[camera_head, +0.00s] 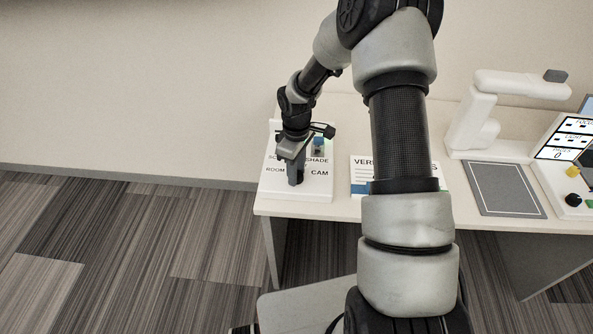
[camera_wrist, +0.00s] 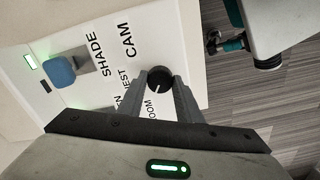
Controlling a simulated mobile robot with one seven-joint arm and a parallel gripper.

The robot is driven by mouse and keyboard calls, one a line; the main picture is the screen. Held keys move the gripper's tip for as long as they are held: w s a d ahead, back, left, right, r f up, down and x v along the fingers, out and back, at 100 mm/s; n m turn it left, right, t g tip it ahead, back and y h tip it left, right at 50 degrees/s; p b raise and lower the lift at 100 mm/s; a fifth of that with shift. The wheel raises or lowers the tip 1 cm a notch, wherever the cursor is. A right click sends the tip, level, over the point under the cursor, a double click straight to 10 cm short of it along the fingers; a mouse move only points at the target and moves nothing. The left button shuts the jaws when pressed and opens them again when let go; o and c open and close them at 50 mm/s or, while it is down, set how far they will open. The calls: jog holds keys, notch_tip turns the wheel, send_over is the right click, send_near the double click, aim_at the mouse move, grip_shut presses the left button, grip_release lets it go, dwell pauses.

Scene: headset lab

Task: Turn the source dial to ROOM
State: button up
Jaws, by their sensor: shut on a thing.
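The source dial (camera_wrist: 160,80) is a round black knob on a white panel (camera_wrist: 85,22). In the wrist view its short white mark points down and left, to the side where the ROOM label (camera_wrist: 150,110) lies; the exact setting is hard to tell. A CAM label (camera_wrist: 129,39) and a partly hidden label ending in EST are also near it. My gripper (camera_wrist: 162,82) is shut on the dial, one finger on each side. In the head view my gripper (camera_head: 295,176) points down at the panel and hides the dial.
A blue knob (camera_wrist: 59,71) sits by the SHADE label, also in the head view (camera_head: 319,147). A printed card (camera_head: 362,176) lies right of the panel, partly behind my arm. A white arm-like stand (camera_head: 478,120), a grey mat (camera_head: 506,188) and another control panel (camera_head: 570,150) are farther right.

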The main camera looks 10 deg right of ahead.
dwell(0.3)
jog(key=o, duration=1)
jog(key=shift+o, duration=0.2)
notch_tip(320, 180, up, 18)
jog(key=p, duration=0.1)
jog(key=shift+f, duration=0.25)
